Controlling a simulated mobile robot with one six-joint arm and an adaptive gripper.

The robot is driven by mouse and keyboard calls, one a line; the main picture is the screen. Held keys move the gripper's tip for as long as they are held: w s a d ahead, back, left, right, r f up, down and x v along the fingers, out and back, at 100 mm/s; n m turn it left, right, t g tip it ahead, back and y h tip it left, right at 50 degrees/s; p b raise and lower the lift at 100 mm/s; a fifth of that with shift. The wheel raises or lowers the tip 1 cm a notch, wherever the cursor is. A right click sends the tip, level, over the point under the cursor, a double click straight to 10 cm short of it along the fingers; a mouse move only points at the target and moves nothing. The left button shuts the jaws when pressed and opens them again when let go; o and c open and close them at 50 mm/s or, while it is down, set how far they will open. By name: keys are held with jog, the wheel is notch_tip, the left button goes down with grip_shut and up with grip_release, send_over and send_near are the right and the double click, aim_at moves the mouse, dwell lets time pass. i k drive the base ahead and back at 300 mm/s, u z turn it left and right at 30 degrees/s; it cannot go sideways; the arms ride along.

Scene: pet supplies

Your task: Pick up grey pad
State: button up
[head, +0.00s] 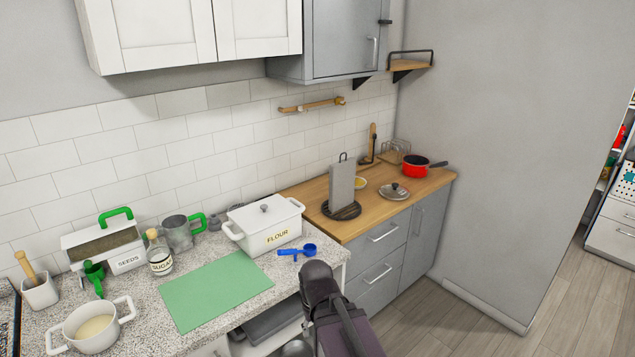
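A grey, flat, upright slab (342,187), which looks like the grey pad, stands on the wooden counter. It is at a round black stand (341,210), with a dark hook or loop showing above its top edge. I cannot tell how it is held there. A dark part of my arm rises from the bottom centre, in front of the counters and well short of the slab. I cannot make out any gripper fingers in the head view.
The wooden counter (292,191) also holds a pot lid (394,191), a small yellow-filled dish (360,183) and a red pan (414,166). The speckled counter holds a green mat (215,289), a flour pot (265,226) and blue scoop (297,251). Floor (450,315) is clear at right.

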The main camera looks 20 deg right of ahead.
aim_at(343, 173)
jog(key=u, duration=0.15)
jog(key=i, duration=1.35)
jog(key=z, duration=0.5)
